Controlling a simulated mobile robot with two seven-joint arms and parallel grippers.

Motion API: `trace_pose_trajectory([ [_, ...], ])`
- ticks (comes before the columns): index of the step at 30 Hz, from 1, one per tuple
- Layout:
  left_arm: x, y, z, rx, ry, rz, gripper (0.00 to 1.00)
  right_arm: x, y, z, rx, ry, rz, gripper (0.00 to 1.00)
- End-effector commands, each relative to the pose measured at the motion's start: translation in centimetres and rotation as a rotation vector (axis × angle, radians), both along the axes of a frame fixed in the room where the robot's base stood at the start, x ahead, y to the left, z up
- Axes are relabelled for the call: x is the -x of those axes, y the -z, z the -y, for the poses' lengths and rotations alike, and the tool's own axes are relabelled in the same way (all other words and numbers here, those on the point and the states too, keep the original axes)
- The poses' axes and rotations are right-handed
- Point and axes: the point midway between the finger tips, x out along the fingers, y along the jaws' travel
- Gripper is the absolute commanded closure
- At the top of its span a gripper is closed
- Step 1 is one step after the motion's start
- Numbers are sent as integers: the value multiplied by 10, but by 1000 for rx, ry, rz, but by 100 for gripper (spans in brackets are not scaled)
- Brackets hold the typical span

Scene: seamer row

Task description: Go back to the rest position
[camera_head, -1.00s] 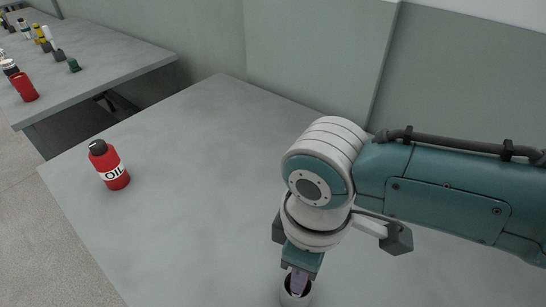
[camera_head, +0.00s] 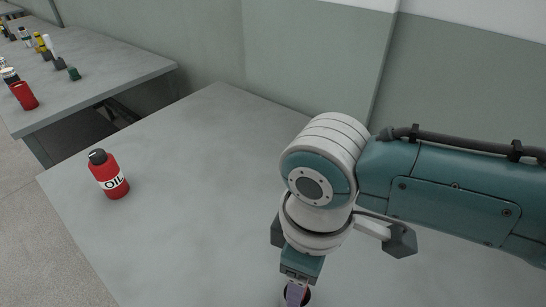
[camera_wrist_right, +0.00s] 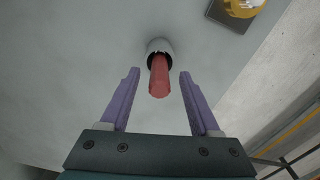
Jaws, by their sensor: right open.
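My right gripper (camera_head: 296,290) points down over the grey table (camera_head: 200,150) at the bottom of the head view. The right wrist view shows its two purple fingers (camera_wrist_right: 159,73) open and apart. A red rod-like piece (camera_wrist_right: 160,78) stands in a small pale cup (camera_wrist_right: 158,46) between and just beyond the fingertips. I see a gap on each side of the red piece. In the head view the cup is mostly hidden by the gripper and cut by the lower edge. My left gripper is not in view.
A red oil bottle (camera_head: 112,185) with a black cap stands upright at the table's left. A second table (camera_head: 100,60) behind it holds several bottles and small items. A yellow object (camera_wrist_right: 241,7) on a dark base shows in the right wrist view. The table's middle is clear.

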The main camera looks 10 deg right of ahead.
Motion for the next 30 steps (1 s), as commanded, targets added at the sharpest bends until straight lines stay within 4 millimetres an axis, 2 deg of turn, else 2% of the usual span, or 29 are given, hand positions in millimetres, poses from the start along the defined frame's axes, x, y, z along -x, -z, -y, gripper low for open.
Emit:
trace_pose_trajectory([
  [1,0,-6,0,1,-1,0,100,-1,-13,0,-1,-1,3,37],
  [3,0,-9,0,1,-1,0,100,-1,-28,0,-1,-1,3,37],
  [10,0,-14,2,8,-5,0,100,0,-69,0,-2,-1,3,37],
  [16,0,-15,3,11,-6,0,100,7,-81,-6,-26,6,3,37],
  [21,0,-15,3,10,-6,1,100,37,-82,-30,-165,85,35,37],
  [23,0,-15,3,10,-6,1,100,48,-86,-33,-219,154,61,37],
  [26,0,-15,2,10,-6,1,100,62,-92,-22,-269,293,111,37],
  [30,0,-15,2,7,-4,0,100,79,-100,9,-267,467,171,37],
])
